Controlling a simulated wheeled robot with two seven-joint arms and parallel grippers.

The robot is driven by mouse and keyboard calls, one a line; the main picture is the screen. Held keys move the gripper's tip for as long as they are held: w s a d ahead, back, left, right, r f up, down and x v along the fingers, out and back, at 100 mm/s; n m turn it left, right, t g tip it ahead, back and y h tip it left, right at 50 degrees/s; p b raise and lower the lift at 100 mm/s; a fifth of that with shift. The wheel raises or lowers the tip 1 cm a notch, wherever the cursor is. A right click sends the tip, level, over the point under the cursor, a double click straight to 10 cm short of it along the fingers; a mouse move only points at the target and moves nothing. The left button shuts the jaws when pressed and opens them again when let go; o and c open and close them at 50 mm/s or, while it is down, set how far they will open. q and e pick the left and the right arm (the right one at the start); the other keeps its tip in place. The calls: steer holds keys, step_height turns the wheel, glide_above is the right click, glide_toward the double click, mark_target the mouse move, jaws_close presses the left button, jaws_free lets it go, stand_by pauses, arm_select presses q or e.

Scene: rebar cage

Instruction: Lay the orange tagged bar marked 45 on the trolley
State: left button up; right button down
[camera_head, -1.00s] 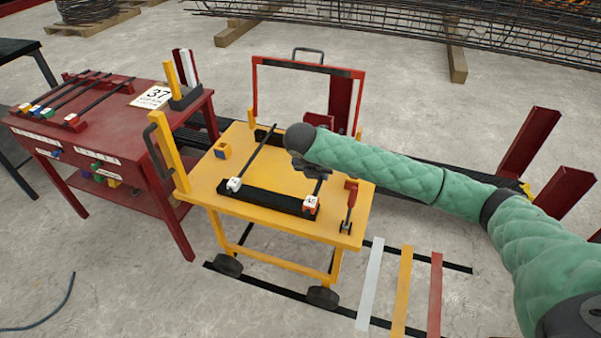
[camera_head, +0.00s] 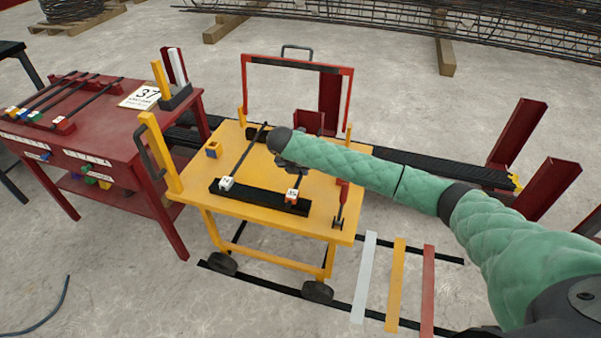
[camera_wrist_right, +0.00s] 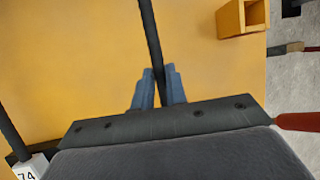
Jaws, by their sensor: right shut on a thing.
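The orange tagged bar (camera_head: 292,196) has its tag end over the right part of the black rack on the yellow trolley (camera_head: 245,228). I cannot tell whether it rests on the rack or hangs just above. My right gripper (camera_wrist_right: 158,88) is shut on this dark bar, above the trolley top. My left gripper is not in view.
A red table (camera_head: 105,125) with several tagged bars and a 37 card (camera_head: 141,96) stands left. A red clamp-like tool (camera_head: 341,205) is at the trolley's right edge. Red posts (camera_head: 517,130) stand right.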

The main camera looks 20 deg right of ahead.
steer(key=shift+f, duration=0.75)
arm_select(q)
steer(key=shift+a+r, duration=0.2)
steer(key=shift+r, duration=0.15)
arm_select(e)
steer(key=c, duration=1.4)
jaws_free()
